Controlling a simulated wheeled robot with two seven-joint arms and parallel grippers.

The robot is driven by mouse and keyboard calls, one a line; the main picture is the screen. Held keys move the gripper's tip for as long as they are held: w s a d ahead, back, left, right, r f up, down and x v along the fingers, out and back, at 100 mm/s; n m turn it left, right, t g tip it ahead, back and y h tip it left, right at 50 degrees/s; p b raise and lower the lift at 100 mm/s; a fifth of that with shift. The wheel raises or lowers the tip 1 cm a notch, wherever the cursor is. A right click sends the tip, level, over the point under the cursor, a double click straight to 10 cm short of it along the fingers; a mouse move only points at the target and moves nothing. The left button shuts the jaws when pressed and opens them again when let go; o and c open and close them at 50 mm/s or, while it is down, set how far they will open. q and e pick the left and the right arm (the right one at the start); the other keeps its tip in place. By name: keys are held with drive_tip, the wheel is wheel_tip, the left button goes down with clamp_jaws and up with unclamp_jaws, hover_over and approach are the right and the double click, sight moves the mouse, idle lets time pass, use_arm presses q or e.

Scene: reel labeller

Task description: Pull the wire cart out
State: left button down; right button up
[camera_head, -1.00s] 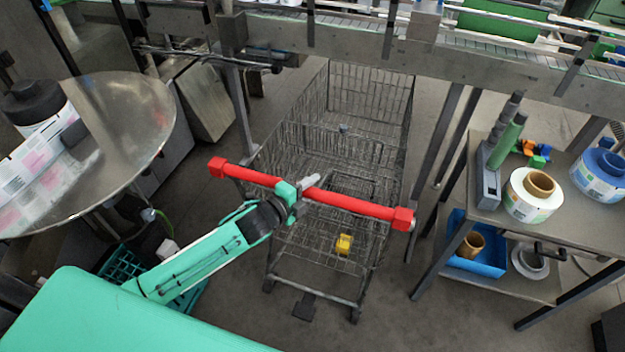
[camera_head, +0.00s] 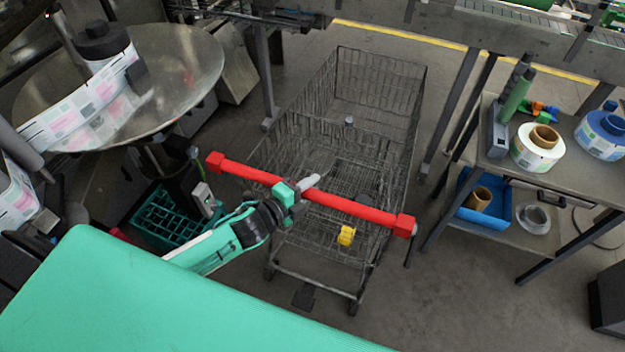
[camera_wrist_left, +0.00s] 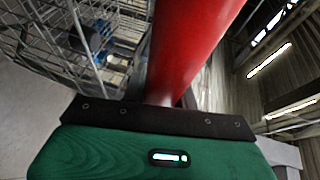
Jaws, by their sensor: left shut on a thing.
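The wire cart (camera_head: 378,110) is a grey wire-mesh basket on castors in the middle of the head view. A red handle bar (camera_head: 352,207) with square red ends crosses its near end. My left gripper (camera_head: 296,190) is shut on the red handle bar, left of its middle. In the left wrist view the red bar (camera_wrist_left: 190,45) runs up from the gripper, with the cart's wire mesh (camera_wrist_left: 40,30) at the left. A small yellow thing (camera_head: 346,235) shows at the cart's near end. The basket looks mostly empty. My right gripper is not in view.
A round metal table (camera_head: 185,75) with a label roll stands at the left, a teal crate (camera_head: 165,222) beneath it. A shelf table (camera_head: 490,165) with reels and a blue bin (camera_head: 487,205) stands close at the right. A conveyor (camera_head: 450,22) runs behind. Floor before the cart is partly clear.

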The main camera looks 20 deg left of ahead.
use_arm(q)
drive_tip(key=shift+s, duration=0.85)
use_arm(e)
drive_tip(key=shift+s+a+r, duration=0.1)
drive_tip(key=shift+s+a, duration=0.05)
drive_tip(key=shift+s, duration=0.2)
use_arm(q)
drive_tip(key=c, duration=1.1)
unclamp_jaws()
drive_tip(key=b+v, duration=0.4)
drive_tip(key=v, duration=0.9)
drive_tip(key=shift+s+a, duration=0.2)
drive_tip(key=shift+s, duration=0.15)
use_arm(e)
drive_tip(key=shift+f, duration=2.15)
use_arm(q)
drive_tip(key=shift+r, duration=0.15)
